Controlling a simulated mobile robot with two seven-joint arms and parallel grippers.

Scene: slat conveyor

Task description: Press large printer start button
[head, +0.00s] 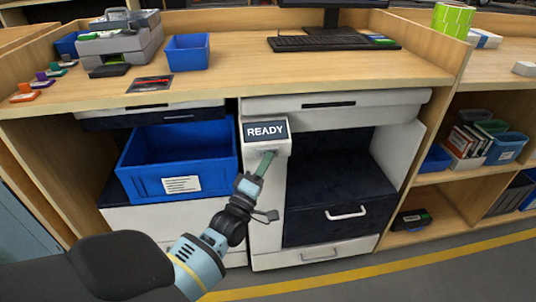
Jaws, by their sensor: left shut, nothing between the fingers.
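The large white printer (268,221) stands under the wooden desk, with a small display (266,131) reading "READY" on its front left. A small panel sits just under the display; the start button cannot be made out, and my fingers partly cover this area. My left gripper (265,160) is shut and empty, its green-tipped fingers pointing up at the panel just below the display. I cannot tell whether the fingertips touch it. My right gripper is not in view.
A blue bin (178,160) sits left of the printer. The desktop (240,75) above holds a small grey printer (120,42), a blue box (187,52) and a keyboard (333,43). Shelves (440,178) stand at right. A yellow line (400,264) crosses the floor.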

